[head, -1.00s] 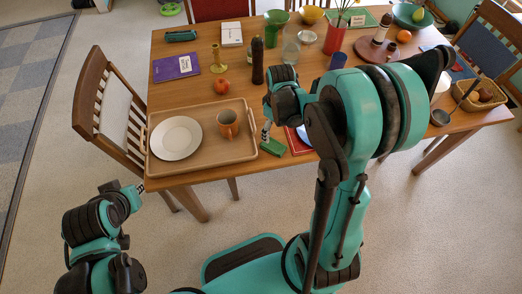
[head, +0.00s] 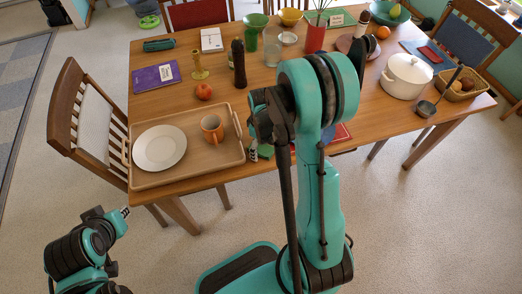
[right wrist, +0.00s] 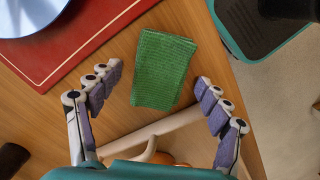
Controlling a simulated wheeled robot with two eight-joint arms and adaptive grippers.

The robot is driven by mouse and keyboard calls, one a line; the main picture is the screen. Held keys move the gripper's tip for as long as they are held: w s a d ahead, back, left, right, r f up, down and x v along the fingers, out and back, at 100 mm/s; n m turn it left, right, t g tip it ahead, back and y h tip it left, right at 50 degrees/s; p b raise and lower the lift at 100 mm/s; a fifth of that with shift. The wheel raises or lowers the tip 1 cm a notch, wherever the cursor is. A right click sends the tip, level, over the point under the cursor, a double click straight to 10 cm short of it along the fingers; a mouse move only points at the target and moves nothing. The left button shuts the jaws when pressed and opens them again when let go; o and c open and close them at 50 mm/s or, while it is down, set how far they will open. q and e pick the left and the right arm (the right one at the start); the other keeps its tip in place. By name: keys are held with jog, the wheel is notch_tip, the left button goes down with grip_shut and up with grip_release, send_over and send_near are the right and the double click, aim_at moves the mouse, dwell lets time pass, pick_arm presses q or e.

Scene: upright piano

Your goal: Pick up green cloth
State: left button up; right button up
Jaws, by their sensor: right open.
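The green cloth (right wrist: 163,68) lies folded on the wooden table in the right wrist view. In the head view only a small part of the cloth (head: 265,151) shows beside the tray, mostly behind my right arm. My right gripper (right wrist: 158,78) is open, with one finger on each side of the cloth and nothing held. In the head view my right gripper (head: 252,150) is at the table's front edge, close to the cloth. My left gripper (head: 124,212) is off the table at the lower left, and its finger opening is too small to tell.
A wooden tray (head: 208,167) with a plate (head: 159,148) and an orange mug (head: 212,128) stands left of the cloth. A red mat or book (right wrist: 60,45) lies on its other side. A white pot (head: 406,76) and dark bottle (head: 238,62) stand farther off.

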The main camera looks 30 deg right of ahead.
jog(key=shift+r, duration=0.1)
jog(key=c, duration=0.8)
jog(key=shift+c, duration=0.4)
